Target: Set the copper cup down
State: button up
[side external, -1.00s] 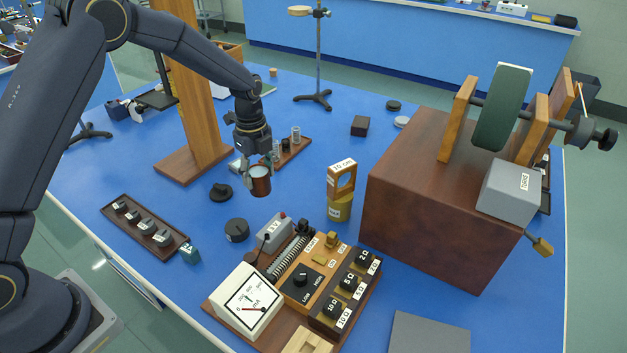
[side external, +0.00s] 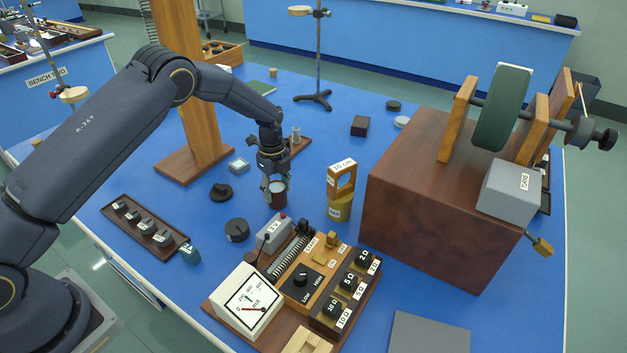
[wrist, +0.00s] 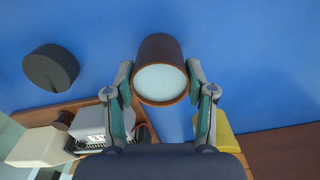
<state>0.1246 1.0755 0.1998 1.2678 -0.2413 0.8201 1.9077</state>
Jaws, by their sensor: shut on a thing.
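The copper cup (side external: 279,200) is upright in the side view, between the fingers of my gripper (side external: 274,184), just behind the grey box on the circuit board. In the wrist view the cup (wrist: 157,48) shows a brown wall and a pale round face inside its rim. The fingers of my gripper (wrist: 161,82) press on it from both sides. I cannot tell whether its base touches the blue bench top (side external: 215,240) or is a little above it.
The circuit board with a meter (side external: 248,300) is close in front. A yellow cylinder (side external: 339,208) under a wooden block (side external: 341,178) stands to the right. A black knob (side external: 237,229) and a dark round piece (side external: 220,191) lie to the left.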

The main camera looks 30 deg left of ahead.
aim_at(276, 186)
jog(key=shift+f, duration=0.15)
jog(key=o, duration=1.3)
jog(key=s+r+n+t, duration=0.1)
jog(key=s+r+n, duration=0.25)
jog(key=r, duration=0.95)
jog(key=s+r+n+t, duration=0.1)
jog(key=s+r+n, duration=0.3)
jog(key=r, duration=1)
jog(key=s+r+n+t, duration=0.1)
jog(key=s+n, duration=0.5)
jog(key=s, duration=0.6)
jog(key=s+r+n+t, duration=0.2)
jog(key=s+n, duration=0.4)
jog(key=s, duration=0.7)
jog(key=shift+s+a+r+n+t, duration=0.25)
jog(key=shift+a+r+n+t, duration=0.1)
jog(key=shift+r, duration=0.2)
